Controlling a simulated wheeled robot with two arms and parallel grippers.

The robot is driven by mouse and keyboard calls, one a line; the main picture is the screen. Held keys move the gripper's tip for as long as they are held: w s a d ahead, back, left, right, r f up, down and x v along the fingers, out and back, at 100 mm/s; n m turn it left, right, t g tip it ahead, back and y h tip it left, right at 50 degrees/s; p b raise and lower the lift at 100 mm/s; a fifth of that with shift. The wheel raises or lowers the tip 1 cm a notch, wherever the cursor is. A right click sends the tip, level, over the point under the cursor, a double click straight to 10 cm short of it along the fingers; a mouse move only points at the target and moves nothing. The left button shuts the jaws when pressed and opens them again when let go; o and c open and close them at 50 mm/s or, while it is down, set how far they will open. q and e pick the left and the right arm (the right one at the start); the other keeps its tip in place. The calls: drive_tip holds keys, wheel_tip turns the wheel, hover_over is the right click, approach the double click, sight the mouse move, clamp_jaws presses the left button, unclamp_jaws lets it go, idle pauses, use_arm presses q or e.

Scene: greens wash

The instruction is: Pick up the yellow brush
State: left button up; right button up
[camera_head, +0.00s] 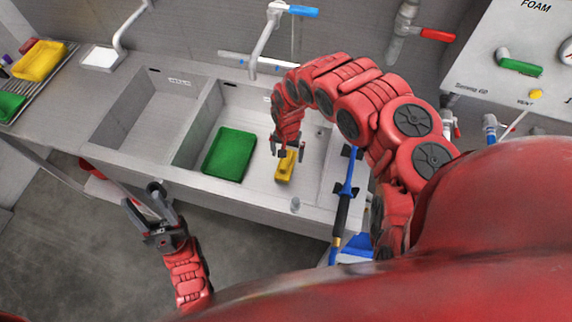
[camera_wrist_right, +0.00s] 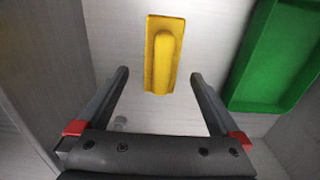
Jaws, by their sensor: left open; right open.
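The yellow brush (camera_head: 286,167) lies on the floor of the right-hand sink basin, to the right of a green tray. My right gripper (camera_head: 288,152) is above the brush in the head view and partly covers its far end. In the right wrist view the brush (camera_wrist_right: 163,55) lies beyond the fingertips, roughly centred between them. My right gripper (camera_wrist_right: 158,75) is open and nothing is between its fingers. My left gripper (camera_head: 146,197) is open and empty, in front of the sink over the floor.
The green tray (camera_head: 230,153) lies in the same basin and shows at the right of the wrist view (camera_wrist_right: 285,55). The basin walls and front sink edge (camera_head: 265,203) surround the brush. The left basin (camera_head: 150,125) is empty.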

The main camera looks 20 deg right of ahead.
sight(285, 160)
drive_tip(key=f, duration=0.1)
drive_tip(key=f+p, duration=0.1)
drive_tip(key=f, duration=0.1)
drive_tip(key=shift+s+a+f, duration=0.15)
drive_tip(key=shift+a+f, duration=0.15)
drive_tip(key=shift+a, duration=0.1)
drive_tip(key=shift+d+f, duration=0.2)
drive_tip(key=shift+f, duration=0.45)
clamp_jaws()
drive_tip(key=shift+r, duration=0.15)
drive_tip(key=shift+w+r, duration=0.2)
drive_tip(key=shift+r, duration=0.35)
wheel_tip(285, 160, up, 9)
drive_tip(key=shift+s+f, duration=0.15)
drive_tip(key=shift+f, duration=0.05)
